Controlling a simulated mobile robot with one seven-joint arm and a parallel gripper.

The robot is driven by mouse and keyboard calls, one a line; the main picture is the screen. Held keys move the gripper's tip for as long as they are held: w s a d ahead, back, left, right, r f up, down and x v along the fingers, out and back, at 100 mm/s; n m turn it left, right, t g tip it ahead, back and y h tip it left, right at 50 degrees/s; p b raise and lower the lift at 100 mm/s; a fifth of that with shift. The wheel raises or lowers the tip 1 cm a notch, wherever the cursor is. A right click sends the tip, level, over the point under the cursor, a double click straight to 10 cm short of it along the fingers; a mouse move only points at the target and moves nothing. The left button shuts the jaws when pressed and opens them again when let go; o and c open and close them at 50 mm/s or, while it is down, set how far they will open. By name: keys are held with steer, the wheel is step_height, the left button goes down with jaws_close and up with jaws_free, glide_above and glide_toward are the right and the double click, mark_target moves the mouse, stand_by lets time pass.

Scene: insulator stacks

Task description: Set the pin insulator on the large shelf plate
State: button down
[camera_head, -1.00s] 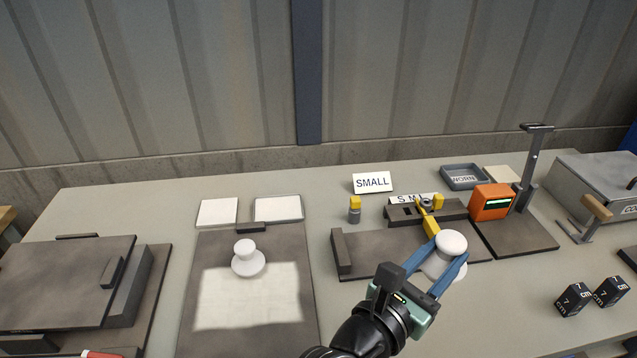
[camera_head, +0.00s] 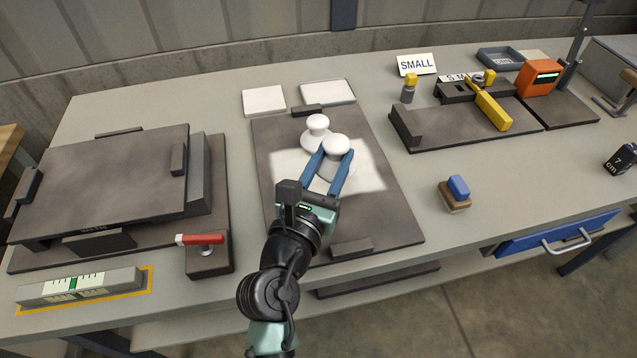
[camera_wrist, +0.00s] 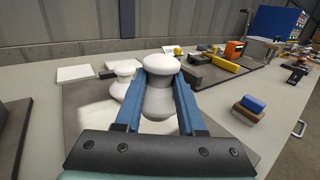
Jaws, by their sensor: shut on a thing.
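A white pin insulator with a domed head (camera_head: 337,144) is between the blue fingers of my gripper (camera_head: 331,165), which is shut on it. It stands upright in the wrist view (camera_wrist: 160,64). The gripper is over the lit part of the middle dark plate (camera_head: 375,213); whether the insulator's base touches the plate is hidden. A second white insulator (camera_head: 317,124) stands on this plate, just behind and left of the held one; it also shows in the wrist view (camera_wrist: 124,68). A raised dark plate (camera_head: 105,180) lies at the left. No readable sign says which plate is the large shelf.
Two blank white cards (camera_head: 264,101) lie behind the middle plate. A SMALL sign (camera_head: 416,64) and a dark plate with a yellow lever (camera_head: 492,110) are at right. A red-handled block (camera_head: 208,255) is front left. A blue-topped block (camera_head: 457,190) sits right of the middle plate.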

steer(key=shift+f+b, duration=1.25)
steer(key=shift+f, duration=1.35)
steer(key=shift+f, duration=0.1)
steer(key=c, duration=1)
jaws_free()
steer(key=shift+f, duration=0.2)
steer(key=o, duration=0.5)
steer(key=shift+r, duration=0.1)
